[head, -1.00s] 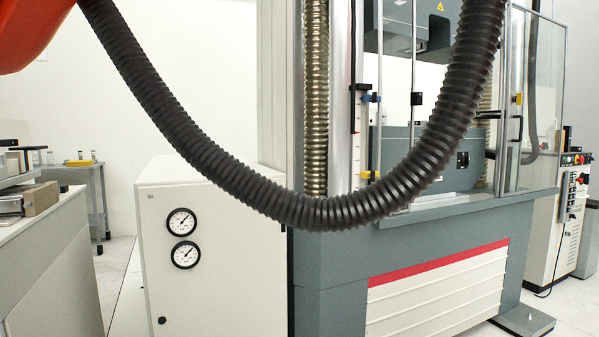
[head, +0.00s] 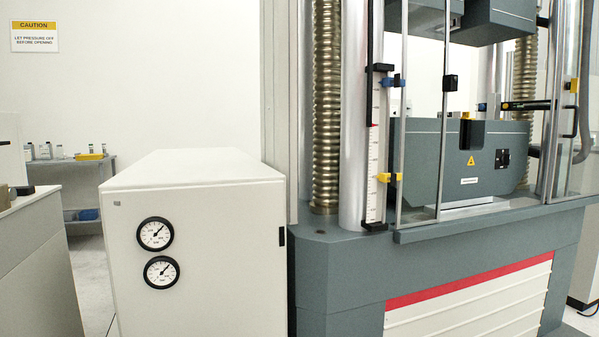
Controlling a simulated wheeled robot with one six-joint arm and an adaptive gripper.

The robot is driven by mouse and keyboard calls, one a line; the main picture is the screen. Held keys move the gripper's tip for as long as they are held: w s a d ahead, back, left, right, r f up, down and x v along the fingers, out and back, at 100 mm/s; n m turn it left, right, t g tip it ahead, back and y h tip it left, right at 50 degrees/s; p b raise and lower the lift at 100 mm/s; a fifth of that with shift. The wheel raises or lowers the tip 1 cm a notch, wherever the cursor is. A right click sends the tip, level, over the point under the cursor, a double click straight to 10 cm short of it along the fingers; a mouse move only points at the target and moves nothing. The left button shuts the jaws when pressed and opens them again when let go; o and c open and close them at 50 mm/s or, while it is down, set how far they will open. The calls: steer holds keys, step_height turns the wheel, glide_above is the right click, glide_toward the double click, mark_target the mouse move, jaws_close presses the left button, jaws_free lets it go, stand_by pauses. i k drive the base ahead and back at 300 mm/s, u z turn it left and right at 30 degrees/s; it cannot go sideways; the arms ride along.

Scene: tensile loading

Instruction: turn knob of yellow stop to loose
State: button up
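The yellow stop (head: 389,177) sits low on the upright scale rail (head: 375,150) at the front left of the testing machine. Its knob is too small to make out, so I cannot tell whether it is tight or loose. A blue stop (head: 391,82) sits higher on the same rail, below the black bracket at the rail's top. My gripper is not in view.
Clear guard panels with metal frames (head: 421,120) stand right of the rail. A white cabinet (head: 205,240) with two gauges stands at left. The grey machine base (head: 340,270) juts out below. A counter (head: 35,240) is at far left.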

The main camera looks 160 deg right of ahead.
mark_target(392, 178)
steer(key=u, duration=0.25)
steer(key=k, duration=0.8)
steer(key=u, duration=1.55)
steer(key=k, duration=0.25)
steer(key=u, duration=3.35)
